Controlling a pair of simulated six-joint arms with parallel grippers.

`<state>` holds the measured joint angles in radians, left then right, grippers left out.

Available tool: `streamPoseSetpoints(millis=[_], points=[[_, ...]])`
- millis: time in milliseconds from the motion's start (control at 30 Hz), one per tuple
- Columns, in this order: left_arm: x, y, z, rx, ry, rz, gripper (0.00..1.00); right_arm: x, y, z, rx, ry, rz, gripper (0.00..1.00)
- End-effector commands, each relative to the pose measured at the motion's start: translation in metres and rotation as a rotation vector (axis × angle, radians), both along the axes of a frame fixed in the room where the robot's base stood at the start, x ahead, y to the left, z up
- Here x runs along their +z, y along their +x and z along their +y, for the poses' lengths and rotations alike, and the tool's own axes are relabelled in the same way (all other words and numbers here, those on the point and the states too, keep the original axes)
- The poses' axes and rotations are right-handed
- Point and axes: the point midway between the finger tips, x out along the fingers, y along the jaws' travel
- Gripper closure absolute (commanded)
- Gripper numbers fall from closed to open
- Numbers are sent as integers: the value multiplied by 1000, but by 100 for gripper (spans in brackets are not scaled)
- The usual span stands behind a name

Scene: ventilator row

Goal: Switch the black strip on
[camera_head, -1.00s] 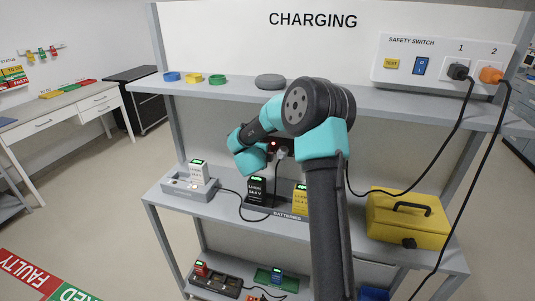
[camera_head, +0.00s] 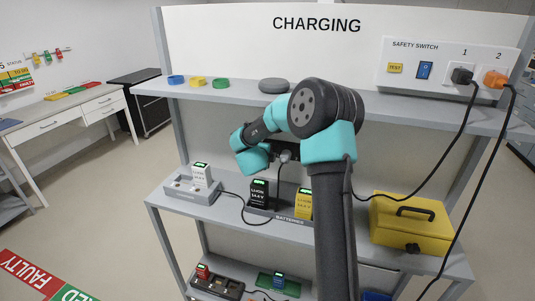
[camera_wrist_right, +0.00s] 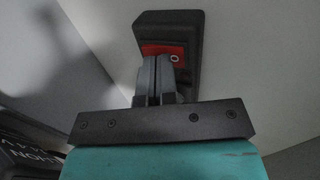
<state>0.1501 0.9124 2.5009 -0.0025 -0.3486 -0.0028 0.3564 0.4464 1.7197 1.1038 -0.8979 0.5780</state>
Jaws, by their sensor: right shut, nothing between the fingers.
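The black strip (camera_wrist_right: 188,22) is fixed to the grey back panel, and its red rocker switch (camera_wrist_right: 178,50) fills the middle of the right wrist view. A white O mark shows on the right part of the rocker. My right gripper (camera_wrist_right: 158,62) is shut and empty, with its fingertips right in front of the rocker, covering its lower left part. I cannot tell whether they touch it. My left gripper is not in view.
A safety switch box (camera_head: 447,68) with two plugs is at upper right. Cables hang from it past the shelves.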

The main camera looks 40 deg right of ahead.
Motion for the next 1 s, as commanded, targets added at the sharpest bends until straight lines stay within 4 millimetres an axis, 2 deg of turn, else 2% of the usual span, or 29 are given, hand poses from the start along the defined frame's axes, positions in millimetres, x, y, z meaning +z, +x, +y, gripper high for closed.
streamPoseSetpoints(millis=[267, 700, 1000], points=[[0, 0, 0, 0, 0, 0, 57, 5, -12, 36, 8, 0, -1, 100], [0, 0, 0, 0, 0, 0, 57, 38, -47, 101, 8, 0, -1, 100], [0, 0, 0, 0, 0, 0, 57, 45, -55, 117, 6, 1, -1, 100]])
